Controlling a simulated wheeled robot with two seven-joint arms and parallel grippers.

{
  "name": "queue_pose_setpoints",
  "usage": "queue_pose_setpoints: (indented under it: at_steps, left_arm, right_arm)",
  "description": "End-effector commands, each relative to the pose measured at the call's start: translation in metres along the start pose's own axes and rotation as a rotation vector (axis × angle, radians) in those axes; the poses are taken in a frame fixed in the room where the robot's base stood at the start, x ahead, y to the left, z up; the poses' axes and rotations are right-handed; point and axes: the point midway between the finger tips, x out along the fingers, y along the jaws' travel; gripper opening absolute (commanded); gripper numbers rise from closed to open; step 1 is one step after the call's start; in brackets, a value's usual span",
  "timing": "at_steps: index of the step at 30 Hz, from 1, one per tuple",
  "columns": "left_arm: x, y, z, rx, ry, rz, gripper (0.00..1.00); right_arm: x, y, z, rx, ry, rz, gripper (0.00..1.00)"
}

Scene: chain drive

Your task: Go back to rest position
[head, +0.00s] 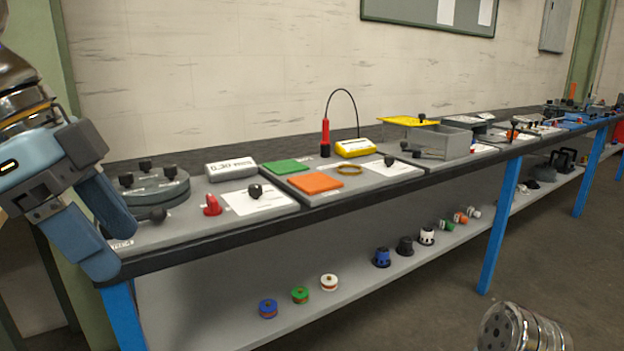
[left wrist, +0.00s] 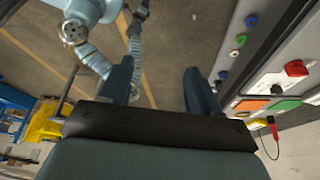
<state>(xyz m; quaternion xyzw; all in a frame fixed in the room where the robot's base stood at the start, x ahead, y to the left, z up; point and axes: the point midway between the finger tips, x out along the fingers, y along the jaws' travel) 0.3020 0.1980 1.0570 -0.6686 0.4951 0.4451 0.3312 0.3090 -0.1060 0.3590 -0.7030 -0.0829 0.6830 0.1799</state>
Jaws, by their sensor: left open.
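My left gripper (head: 103,222) is at the left edge of the head view, in front of the left end of the workbench (head: 215,240). Its two fingers are apart, and it holds nothing. In the left wrist view, the same gripper (left wrist: 160,85) shows both fingers spread with bare floor between them. Part of my right arm shows at the bottom right of the head view, but its gripper is out of the picture.
The bench carries a round grey fixture (head: 152,190), a green pad (head: 287,167), an orange pad (head: 316,182), a red-handled probe (head: 325,138) and a grey bin (head: 440,141). Several spools and knobs stand on the lower shelf (head: 200,315). The floor (head: 440,290) in front is clear.

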Motion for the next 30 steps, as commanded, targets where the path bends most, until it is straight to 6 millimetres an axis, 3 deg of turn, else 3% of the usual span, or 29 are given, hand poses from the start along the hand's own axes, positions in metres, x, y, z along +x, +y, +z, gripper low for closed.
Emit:
queue_pose_setpoints:
  at_steps: [10, 17, 20, 23, 27, 30]
  left_arm:
    - [0.043, -0.040, -0.016, -0.082, 0.002, 0.011, 0.63]
    - [0.100, -0.082, -0.029, -0.180, 0.003, 0.023, 0.63]
    - [0.137, -0.104, -0.033, -0.239, 0.003, 0.030, 0.63]
    - [0.187, -0.130, -0.033, -0.321, 0.002, 0.038, 0.63]
    - [0.286, -0.163, -0.022, -0.474, -0.004, 0.053, 0.63]
    - [0.360, -0.175, -0.005, -0.594, -0.008, 0.059, 0.63]
  right_arm:
    - [0.000, 0.000, 0.000, 0.000, 0.000, 0.000, 0.63]
    - [0.000, 0.000, 0.000, 0.000, 0.000, 0.000, 0.63]
    - [0.000, 0.000, 0.000, 0.000, 0.000, 0.000, 0.63]
    - [0.000, 0.000, 0.000, 0.000, 0.000, 0.000, 0.63]
    - [0.000, 0.000, 0.000, 0.000, 0.000, 0.000, 0.63]
    - [0.000, 0.000, 0.000, 0.000, 0.000, 0.000, 0.63]
